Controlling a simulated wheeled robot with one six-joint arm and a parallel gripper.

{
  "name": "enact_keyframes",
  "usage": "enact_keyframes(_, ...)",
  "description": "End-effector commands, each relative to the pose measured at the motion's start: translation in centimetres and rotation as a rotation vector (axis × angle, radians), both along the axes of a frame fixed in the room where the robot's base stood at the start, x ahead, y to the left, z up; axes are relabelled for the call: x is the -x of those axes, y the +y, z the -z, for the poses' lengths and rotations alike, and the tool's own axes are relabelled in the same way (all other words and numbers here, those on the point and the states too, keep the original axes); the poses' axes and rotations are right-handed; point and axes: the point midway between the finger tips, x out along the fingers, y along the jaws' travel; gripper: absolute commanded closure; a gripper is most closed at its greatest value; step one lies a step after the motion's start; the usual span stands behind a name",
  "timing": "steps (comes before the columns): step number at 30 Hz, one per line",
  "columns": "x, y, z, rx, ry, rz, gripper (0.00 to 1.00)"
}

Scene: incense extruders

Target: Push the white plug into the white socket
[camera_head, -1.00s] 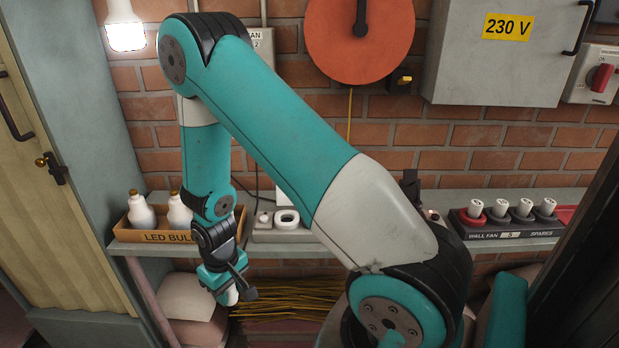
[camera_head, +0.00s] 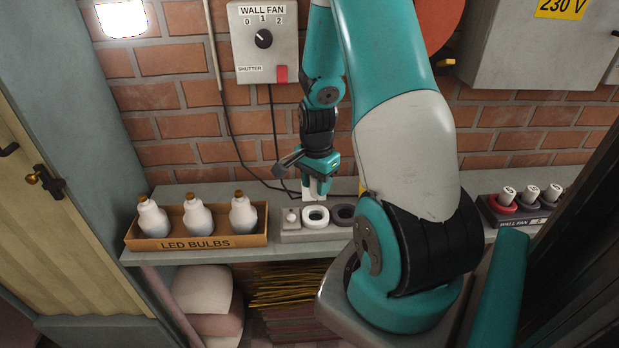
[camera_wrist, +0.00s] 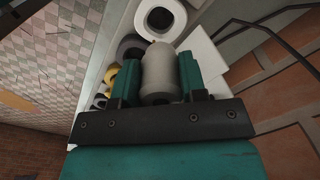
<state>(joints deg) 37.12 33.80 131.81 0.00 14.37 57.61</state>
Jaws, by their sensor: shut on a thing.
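My gripper (camera_head: 316,188) is above the shelf, just behind and over the white socket (camera_head: 315,216), pointing down. In the wrist view my gripper (camera_wrist: 160,82) is shut on the white plug (camera_wrist: 160,72), a pale round-shouldered cylinder held between two teal fingers. The white socket also shows in the wrist view (camera_wrist: 160,17) as a thick white ring with a dark hole, just beyond the plug's end. The plug looks apart from the socket, but the gap is hard to judge. In the head view the fingers hide most of the plug.
A dark grey socket (camera_head: 344,213) sits right of the white one. A grey block with a small white knob (camera_head: 291,217) is on its left. A carton of LED bulbs (camera_head: 197,241) stands left, a tray of spare plugs (camera_head: 518,216) right. Cables hang behind from the WALL FAN box (camera_head: 263,40).

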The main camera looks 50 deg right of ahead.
Motion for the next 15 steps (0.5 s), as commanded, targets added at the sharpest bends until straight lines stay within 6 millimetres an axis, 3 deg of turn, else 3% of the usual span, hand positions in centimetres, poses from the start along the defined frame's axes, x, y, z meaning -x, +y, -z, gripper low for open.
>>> enact_keyframes(15, 0.0, 0.0, 4.7, 0.0, 0.0, -0.004, 0.85)
